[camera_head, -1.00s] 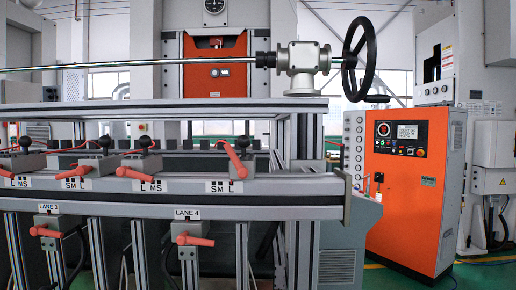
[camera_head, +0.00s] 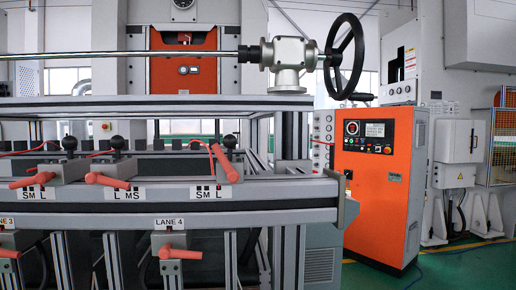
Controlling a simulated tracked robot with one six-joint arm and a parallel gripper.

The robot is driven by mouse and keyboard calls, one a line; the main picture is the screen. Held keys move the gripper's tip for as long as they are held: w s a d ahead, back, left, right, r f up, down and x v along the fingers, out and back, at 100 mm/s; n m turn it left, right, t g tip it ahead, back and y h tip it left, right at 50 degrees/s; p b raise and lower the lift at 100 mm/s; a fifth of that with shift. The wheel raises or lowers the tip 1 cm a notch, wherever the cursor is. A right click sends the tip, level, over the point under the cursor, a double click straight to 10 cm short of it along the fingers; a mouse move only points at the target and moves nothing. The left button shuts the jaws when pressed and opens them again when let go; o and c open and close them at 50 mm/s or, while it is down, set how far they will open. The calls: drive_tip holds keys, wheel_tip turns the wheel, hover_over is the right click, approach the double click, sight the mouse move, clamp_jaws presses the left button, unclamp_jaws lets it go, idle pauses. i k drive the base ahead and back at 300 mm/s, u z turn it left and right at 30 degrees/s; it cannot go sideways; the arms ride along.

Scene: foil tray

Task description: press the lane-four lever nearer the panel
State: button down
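The LANE 4 label (camera_head: 168,222) is on the front rail of the grey frame. Above it on the rail, a red lever (camera_head: 225,164) slants down to the right beside an S M L label (camera_head: 208,193). Left of it, another red lever (camera_head: 107,180) lies nearly level above an L M S label (camera_head: 126,195). Below the LANE 4 label, a third red lever (camera_head: 181,253) sticks out level from a small grey box. The orange control panel (camera_head: 376,190) stands to the right of the frame. My gripper is not in view.
A large black handwheel (camera_head: 346,58) on a grey gearbox (camera_head: 287,68) stands above the frame, with a long steel shaft (camera_head: 130,56) to its left. Another red lever (camera_head: 36,179) is at far left. Green floor is open at lower right.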

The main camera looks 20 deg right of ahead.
sight(232, 175)
drive_tip(key=z, duration=0.3)
drive_tip(key=k, duration=1.55)
drive_tip(key=u, duration=0.65)
drive_tip(key=i, duration=1)
drive_tip(key=u, duration=0.05)
